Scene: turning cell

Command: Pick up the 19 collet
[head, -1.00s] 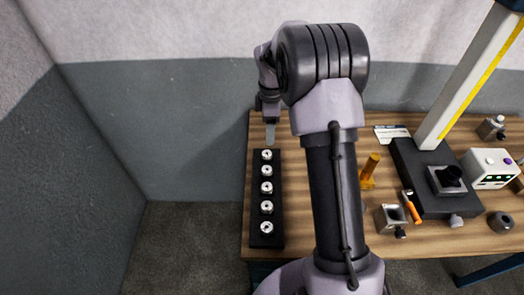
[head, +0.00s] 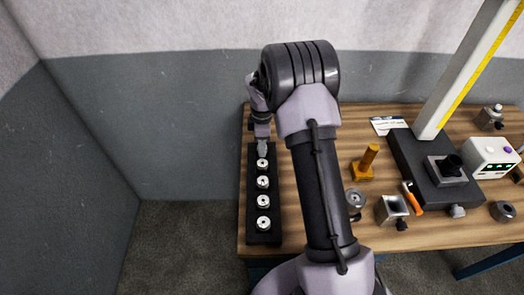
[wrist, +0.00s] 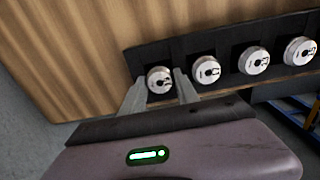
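Several round silver collets stand in a row in a black rack (head: 279,200). My gripper (head: 262,149) is at the far end of the rack, pointing down and hiding the farthest collet in the head view. In the wrist view that end collet (wrist: 160,80) sits in its seat between my two fingers, which stand apart on either side of it. Its neighbour (wrist: 206,70) is just right of the right finger. I cannot see clear contact with the collet.
A golden post (head: 367,160), a square metal block (head: 391,209), an orange-handled tool (head: 413,197) and a grey round part (head: 355,198) are right of my arm. Further right are a black-based stand (head: 408,151) and a white box (head: 490,157). A wall is behind the table.

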